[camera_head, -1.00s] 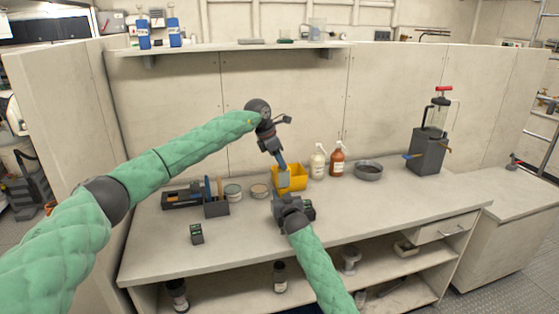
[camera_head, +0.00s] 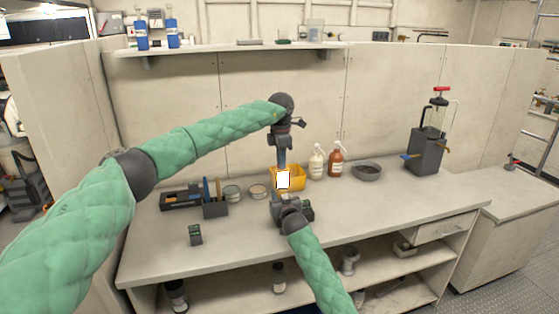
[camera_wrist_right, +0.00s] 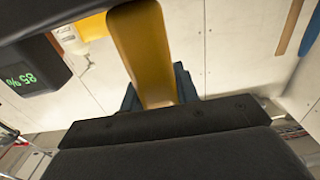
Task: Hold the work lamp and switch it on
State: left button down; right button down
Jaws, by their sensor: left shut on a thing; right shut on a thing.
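The work lamp's panel (camera_head: 283,180) glows white in the head view, in front of a yellow bin. My left gripper (camera_head: 282,165) points straight down from above, shut on the lamp's upper part. My right gripper (camera_head: 291,203) is just below the panel, shut on the lamp; its own hand hides the grip there. In the right wrist view a yellow bar (camera_wrist_right: 143,50), apparently part of the lamp, runs between the bluish fingers. A dark box with a green percentage readout (camera_wrist_right: 25,78) is beside it; whether it joins the lamp is unclear.
The yellow bin (camera_head: 299,178) stands close behind. To its right are a white bottle (camera_head: 317,162), a brown bottle (camera_head: 336,161) and a round dish (camera_head: 367,172). Left are tins (camera_head: 232,192) and a tool caddy (camera_head: 214,207). A small dark box (camera_head: 195,235) sits front left.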

jog(key=shift+f, duration=0.2)
pick_arm(q)
jog(key=c, duration=1.3)
grip_release()
notch_tip(320, 180, up, 12)
jog(key=shift+d, duration=0.1)
pick_arm(e)
jog(key=c, duration=1)
grip_release()
pick_arm(q)
jog(key=shift+w+f, duration=0.1)
pick_arm(e)
jog(key=shift+o, duration=0.2)
jog(key=shift+r, duration=0.1)
